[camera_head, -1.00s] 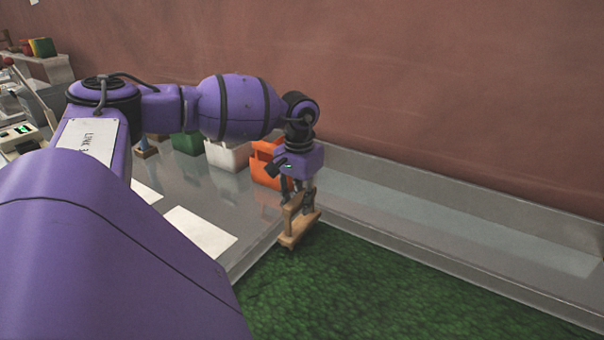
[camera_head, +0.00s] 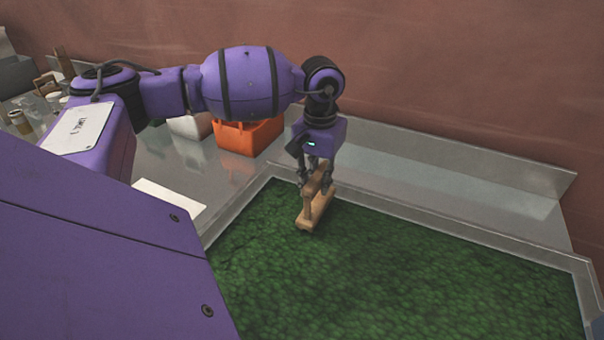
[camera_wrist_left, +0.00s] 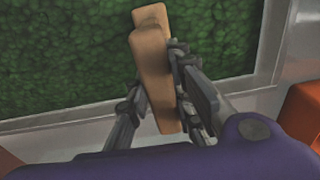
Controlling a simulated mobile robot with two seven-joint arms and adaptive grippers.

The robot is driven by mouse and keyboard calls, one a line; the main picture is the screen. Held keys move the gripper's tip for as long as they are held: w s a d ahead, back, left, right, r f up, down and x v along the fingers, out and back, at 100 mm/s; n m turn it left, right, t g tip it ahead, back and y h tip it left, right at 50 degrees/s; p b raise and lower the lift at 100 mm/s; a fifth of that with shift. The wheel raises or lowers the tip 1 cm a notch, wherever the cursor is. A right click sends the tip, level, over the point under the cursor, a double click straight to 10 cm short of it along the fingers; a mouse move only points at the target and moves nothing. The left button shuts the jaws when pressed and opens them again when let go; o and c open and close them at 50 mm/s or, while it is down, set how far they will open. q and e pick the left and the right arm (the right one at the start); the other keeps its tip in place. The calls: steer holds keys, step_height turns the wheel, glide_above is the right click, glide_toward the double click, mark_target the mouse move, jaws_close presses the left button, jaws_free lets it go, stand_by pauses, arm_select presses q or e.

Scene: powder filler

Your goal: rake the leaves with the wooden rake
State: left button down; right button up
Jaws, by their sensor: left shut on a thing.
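The wooden rake (camera_head: 316,208) is a light tan tool with an upright handle and a flat bar at its lower end. My left gripper (camera_head: 314,182) is shut on its handle and holds it over the far left part of the green leaf bed (camera_head: 390,270). I cannot tell whether the bar touches the leaves. In the left wrist view the rake (camera_wrist_left: 152,60) stands between the fingers of my left gripper (camera_wrist_left: 160,95), with leaves (camera_wrist_left: 60,50) behind it. The leaves form a dense, even green layer. My right gripper is not in view.
A metal rim (camera_head: 440,225) surrounds the bed, with a wall behind. An orange bin (camera_head: 246,138) and a white bin (camera_head: 190,126) stand left of the gripper on the metal counter. A white sheet (camera_head: 168,205) lies nearby. Several small containers stand at far left.

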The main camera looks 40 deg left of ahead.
arm_select(q)
steer(key=w+d+b, duration=0.3)
steer(key=w+d, duration=0.2)
steer(key=d, duration=1.3)
steer(key=w+d+b, duration=0.3)
steer(key=w+d, duration=0.2)
steer(key=d, duration=1.2)
steer(key=w+d+b, duration=0.3)
steer(key=w+d, duration=0.2)
steer(key=d, duration=1.3)
step_height(320, 180, up, 6)
steer(key=p, duration=0.3)
steer(key=shift+w+d+r, duration=0.15)
steer(key=shift+r, duration=0.1)
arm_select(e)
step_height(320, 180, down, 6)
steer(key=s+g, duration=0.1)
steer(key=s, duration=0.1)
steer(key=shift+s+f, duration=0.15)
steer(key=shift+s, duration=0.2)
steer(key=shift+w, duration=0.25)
